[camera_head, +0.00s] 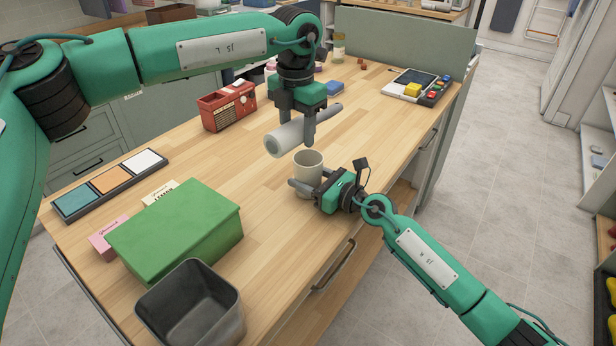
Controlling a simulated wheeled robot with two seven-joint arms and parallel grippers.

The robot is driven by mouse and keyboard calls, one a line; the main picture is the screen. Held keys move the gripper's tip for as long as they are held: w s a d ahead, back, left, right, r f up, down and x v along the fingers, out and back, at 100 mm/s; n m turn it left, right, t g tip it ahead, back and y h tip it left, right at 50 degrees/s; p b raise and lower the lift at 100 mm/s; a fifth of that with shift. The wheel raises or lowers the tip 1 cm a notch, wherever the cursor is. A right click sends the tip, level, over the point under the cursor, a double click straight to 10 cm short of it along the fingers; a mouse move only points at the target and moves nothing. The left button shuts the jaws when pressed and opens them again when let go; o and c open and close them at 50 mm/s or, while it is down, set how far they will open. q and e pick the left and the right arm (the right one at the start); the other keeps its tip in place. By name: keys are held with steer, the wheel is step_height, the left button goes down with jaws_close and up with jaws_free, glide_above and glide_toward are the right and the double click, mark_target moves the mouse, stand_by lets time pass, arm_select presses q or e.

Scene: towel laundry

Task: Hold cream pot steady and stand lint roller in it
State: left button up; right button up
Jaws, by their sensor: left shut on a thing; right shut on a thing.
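The cream pot (308,161) stands upright on the wooden counter near its right front edge. My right gripper (304,186) is shut on the pot, reaching it low from the right. The lint roller (287,137) has a white roll and a grey handle (329,112). My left gripper (308,125) points down and is shut on the roller, holding it near where roll and handle meet. The roller is tilted close to lying flat, its white end toward the lower left. It is above the pot and slightly behind it, apart from its rim.
A green box (175,232) and a dark grey open bin (192,305) stand at the front left. A red radio (227,107) stands behind. A tray with colour swatches (110,180) lies left. The counter (385,122) right of the pot is clear.

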arm_select(q)
steer(key=shift+f, duration=2.6)
steer(key=o, duration=1.1)
steer(key=shift+r, duration=0.1)
step_height(320, 180, up, 12)
steer(key=shift+f, duration=0.1)
